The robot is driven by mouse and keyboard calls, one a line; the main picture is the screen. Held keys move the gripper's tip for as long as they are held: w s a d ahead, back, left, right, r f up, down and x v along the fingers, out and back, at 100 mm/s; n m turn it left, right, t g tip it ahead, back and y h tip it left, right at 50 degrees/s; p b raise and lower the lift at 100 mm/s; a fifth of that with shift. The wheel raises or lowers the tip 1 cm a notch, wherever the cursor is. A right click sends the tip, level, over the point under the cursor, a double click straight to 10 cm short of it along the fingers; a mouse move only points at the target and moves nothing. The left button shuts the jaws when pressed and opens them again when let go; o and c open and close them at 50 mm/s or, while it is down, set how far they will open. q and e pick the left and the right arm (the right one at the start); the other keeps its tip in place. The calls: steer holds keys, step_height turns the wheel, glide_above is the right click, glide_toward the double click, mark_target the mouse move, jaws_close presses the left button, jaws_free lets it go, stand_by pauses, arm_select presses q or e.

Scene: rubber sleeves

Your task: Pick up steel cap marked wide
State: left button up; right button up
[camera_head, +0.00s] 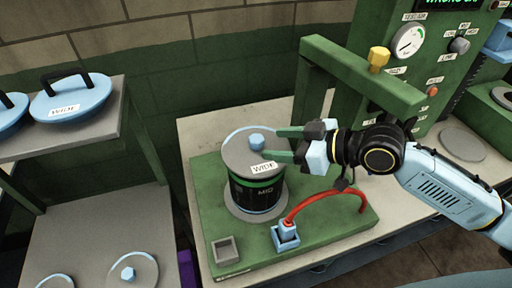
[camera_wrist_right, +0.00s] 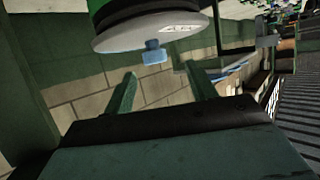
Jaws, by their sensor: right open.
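The steel cap marked WIDE (camera_head: 236,154) lies on top of a dark canister marked MID (camera_head: 254,193), which stands on a green base. The cap is a grey disc with a blue knob (camera_head: 256,142) in its middle. My right gripper (camera_head: 278,144) comes in from the right, its two green fingers pointing at the knob, open and empty. In the right wrist view, the cap's grey face (camera_wrist_right: 125,38) and knob (camera_wrist_right: 153,52) show just beyond the open fingers (camera_wrist_right: 159,75), with a small gap. My left gripper is not in view.
A green frame (camera_head: 360,70) with a yellow knob rises behind my right gripper. A red hose (camera_head: 335,196) arches from a blue socket on the base. Blue handled lids (camera_head: 75,100) sit on the left shelf, a knobbed cap (camera_head: 135,272) below. A gauge panel (camera_head: 440,75) stands right.

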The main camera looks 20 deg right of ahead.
mark_target(258, 139)
steer(key=shift+x, duration=0.95)
steer(key=x, duration=0.2)
steer(key=p+x, duration=0.1)
steer(key=x, duration=0.1)
steer(key=shift+w+d+r, duration=0.15)
steer(key=shift+w+d, duration=0.05)
steer(key=shift+w, duration=0.15)
steer(key=shift+w+a, duration=0.3)
steer(key=shift+a, duration=0.05)
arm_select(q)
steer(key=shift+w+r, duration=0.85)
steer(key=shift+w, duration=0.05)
arm_select(e)
jaws_close()
